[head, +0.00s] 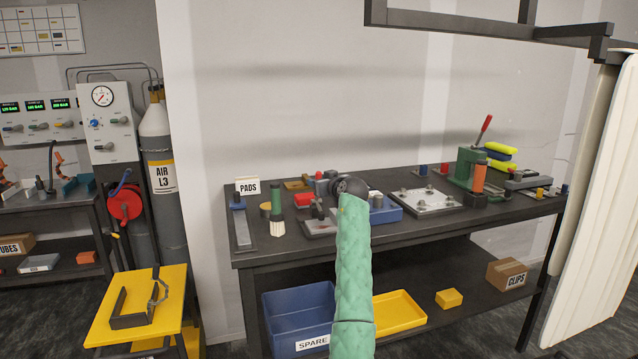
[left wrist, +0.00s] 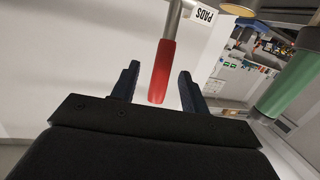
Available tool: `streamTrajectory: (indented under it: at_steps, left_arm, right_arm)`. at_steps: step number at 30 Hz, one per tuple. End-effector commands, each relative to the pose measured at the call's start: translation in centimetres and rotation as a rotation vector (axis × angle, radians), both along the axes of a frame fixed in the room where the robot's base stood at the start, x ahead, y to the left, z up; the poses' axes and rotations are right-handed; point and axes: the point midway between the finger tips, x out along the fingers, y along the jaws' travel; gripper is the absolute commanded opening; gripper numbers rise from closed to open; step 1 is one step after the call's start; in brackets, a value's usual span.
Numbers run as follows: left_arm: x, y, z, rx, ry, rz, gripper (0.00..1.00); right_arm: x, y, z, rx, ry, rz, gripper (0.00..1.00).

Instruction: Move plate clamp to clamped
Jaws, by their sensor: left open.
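The plate clamp appears to be the small metal toggle clamp (head: 318,210) on a grey base near the bench's front left, with a red handle (head: 304,200). In the left wrist view a red handle (left wrist: 162,72) on a silver rod lies between the fingers, with gaps on both sides. My left gripper (left wrist: 159,70) is open around it, not closed on it. In the head view my left gripper (head: 350,187) is a dark shape at the end of the green-sleeved arm; its fingers are hidden. The clamp's jaw position is unclear. My right gripper is not in view.
A green-handled brush (head: 277,205) stands left of the clamp, near the PADS sign (head: 248,187). A blue box (head: 385,212) and a metal plate (head: 422,203) lie to the right. Farther right is a green press (head: 465,170) with a red lever (head: 485,129).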

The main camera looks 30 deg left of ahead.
Motion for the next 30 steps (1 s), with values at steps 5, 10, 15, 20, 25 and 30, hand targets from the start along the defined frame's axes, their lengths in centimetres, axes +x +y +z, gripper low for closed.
streamTrajectory:
  at_steps: [5, 10, 15, 20, 25, 30]
  left_arm:
    - [-1.3, -2.5, 0.1, -0.001, -0.002, -0.003, 0.45]
    - [-2.5, -4.6, 0.4, -0.002, -0.001, -0.001, 0.45]
    - [-3.2, -5.7, 0.7, 0.000, 0.000, -0.002, 0.45]
    - [-3.3, -6.0, 0.8, -0.001, 0.000, -0.001, 0.45]
    - [-3.3, -5.9, 0.8, -0.001, 0.000, -0.001, 0.45]
    - [-3.3, -5.9, 0.8, -0.001, 0.000, -0.001, 0.45]
  right_arm:
    - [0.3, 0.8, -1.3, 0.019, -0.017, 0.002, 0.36]
    - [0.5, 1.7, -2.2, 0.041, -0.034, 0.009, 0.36]
    - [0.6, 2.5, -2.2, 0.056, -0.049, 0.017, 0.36]
    - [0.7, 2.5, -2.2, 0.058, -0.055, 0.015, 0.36]
    - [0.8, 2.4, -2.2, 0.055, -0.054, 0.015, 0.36]
    - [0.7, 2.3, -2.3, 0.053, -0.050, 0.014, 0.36]
